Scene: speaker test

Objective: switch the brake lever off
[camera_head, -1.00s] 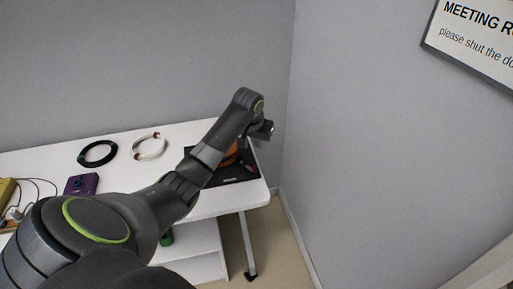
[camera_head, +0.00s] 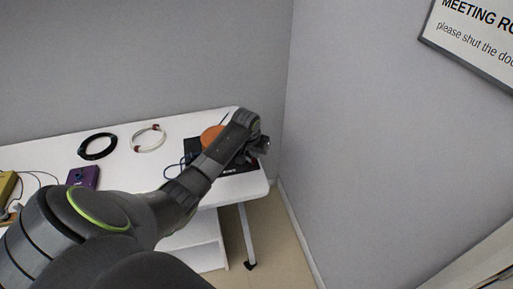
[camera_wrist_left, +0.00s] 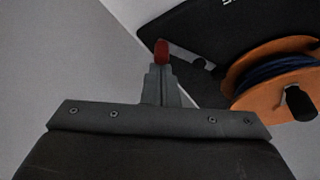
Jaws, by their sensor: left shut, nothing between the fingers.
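A black base plate (camera_head: 238,169) lies at the right end of the white table, partly hidden by my left arm. An orange spool (camera_head: 211,133) stands on it; in the left wrist view the spool (camera_wrist_left: 245,80) carries dark blue cable. A red tip (camera_wrist_left: 162,50), seemingly the brake lever's handle, shows right at the end of my left fingers near the plate's edge. I cannot tell whether they touch. My left gripper (camera_wrist_left: 160,76) is shut and empty; in the head view it (camera_head: 262,146) is over the plate's right side. My right gripper is out of view.
On the white table (camera_head: 125,171) lie a black ring (camera_head: 98,146), a white cable ring (camera_head: 148,138), a purple box (camera_head: 83,177) and a yellow box (camera_head: 7,185) with cables. A grey wall (camera_head: 370,150) rises right of the table.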

